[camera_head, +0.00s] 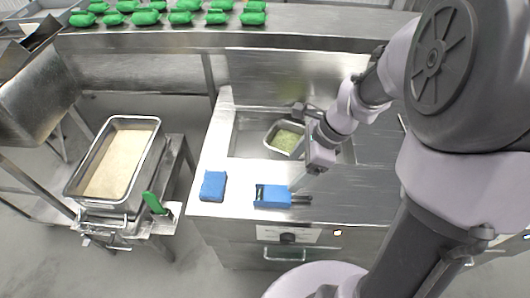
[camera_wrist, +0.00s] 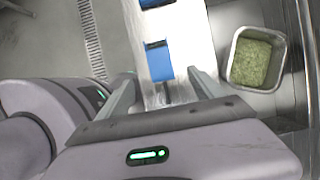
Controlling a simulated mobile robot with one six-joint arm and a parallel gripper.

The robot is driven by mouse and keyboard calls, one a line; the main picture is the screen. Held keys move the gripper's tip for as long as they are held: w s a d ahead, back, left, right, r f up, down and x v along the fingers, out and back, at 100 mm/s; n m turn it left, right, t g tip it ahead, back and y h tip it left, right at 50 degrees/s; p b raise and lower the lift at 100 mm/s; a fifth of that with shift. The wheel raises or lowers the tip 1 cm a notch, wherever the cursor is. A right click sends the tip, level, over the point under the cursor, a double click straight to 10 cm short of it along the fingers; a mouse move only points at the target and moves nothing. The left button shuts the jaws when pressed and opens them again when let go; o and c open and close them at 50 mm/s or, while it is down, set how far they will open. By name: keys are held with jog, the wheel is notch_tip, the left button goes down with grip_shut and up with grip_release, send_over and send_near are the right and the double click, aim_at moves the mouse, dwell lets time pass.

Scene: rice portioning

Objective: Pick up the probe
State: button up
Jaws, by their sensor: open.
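A blue holder (camera_head: 272,196) lies on the steel counter near its front edge, with thin dark prongs (camera_head: 302,200) sticking out to the right; these look like the probe's handle. In the wrist view the blue holder (camera_wrist: 158,62) lies beyond my fingers, and a dark rod (camera_wrist: 167,90) points from it toward the gap between them. My gripper (camera_wrist: 165,86) is open, its fingers on either side of the rod, with nothing visibly held. In the head view my gripper (camera_head: 298,184) is just above and right of the holder; its fingertips are hard to make out.
A blue block (camera_head: 213,186) lies left of the holder. A metal pan of green food (camera_head: 286,139) sits in the counter well behind. A rice tray (camera_head: 152,124) stands on a cart at left, with a green handle (camera_head: 154,203) near it. Green packs (camera_head: 146,17) line the back shelf.

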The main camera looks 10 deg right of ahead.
jog(key=b, duration=0.3)
send_near(276, 193)
jog(key=x, duration=0.5)
jog(key=shift+w+r, duration=0.1)
jog(key=shift+w, duration=0.05)
jog(key=b+x, duration=0.3)
jog(key=x, duration=0.2)
jog(key=shift+s+d+f+b, duration=0.15)
jog(key=shift+s+f+b, duration=0.05)
jog(key=shift+b, duration=0.15)
jog(key=shift+w+f, duration=0.1)
jog(key=shift+c, duration=0.7)
jog(key=c, duration=1.3)
jog(key=shift+r+p, duration=0.55)
jog(key=shift+r, duration=0.15)
notch_tip(276, 193, up, 3)
jog(key=shift+f+p, duration=0.1)
jog(key=shift+p, duration=0.85)
jog(key=s+d+b, duration=0.2)
jog(key=s+b, duration=0.1)
jog(key=s, duration=0.4)
jog(key=s+d+b, duration=0.2)
jog(key=s+d, duration=0.1)
jog(key=s, duration=0.5)
notch_tip(276, 193, up, 7)
jog(key=p, duration=0.5)
jog(key=shift+s+p, duration=0.15)
jog(key=shift+p, duration=0.2)
